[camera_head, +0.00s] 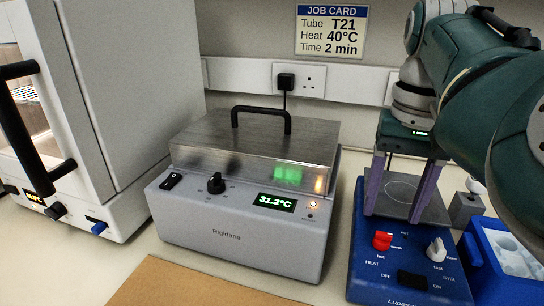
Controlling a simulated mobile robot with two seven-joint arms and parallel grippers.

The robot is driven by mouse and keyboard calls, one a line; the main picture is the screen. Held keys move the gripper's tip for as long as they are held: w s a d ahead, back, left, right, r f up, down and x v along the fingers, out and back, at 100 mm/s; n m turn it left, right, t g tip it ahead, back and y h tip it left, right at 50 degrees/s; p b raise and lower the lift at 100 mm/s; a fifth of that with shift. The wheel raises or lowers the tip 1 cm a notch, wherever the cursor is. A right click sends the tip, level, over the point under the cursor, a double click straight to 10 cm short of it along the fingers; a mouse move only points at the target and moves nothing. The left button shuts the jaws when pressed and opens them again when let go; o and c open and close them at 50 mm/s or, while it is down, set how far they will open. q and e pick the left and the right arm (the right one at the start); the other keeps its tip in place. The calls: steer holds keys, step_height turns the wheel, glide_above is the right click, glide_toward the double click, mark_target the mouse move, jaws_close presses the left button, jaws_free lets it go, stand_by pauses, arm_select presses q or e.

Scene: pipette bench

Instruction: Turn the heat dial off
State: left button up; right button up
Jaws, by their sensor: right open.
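The heat dial (383,240) is a red knob on the front of a blue hotplate stirrer (360,285), at the right, with the word HEAT printed below it. I cannot clearly read its setting. My right gripper (396,212) is open and points down over the hotplate's plate, its two purple-grey fingers apart with nothing between them. The fingertips show just behind the red dial and apart from it. A white dial (436,249) and a black rocker switch (412,280) are on the same panel. My left gripper is not in view.
A grey water bath (225,236) with a metal lid, black dial and 31.2°C display stands left of the hotplate. A white oven-like box (125,130) is at the far left. A blue tray (487,275) stands close on the right. A brown mat (190,285) lies in front.

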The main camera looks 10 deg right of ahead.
mark_target(384, 233)
step_height(384, 233, down, 5)
steer(key=shift+f+b, duration=0.1)
steer(key=shift+b, duration=0.25)
steer(key=shift+c, duration=0.3)
jaws_close()
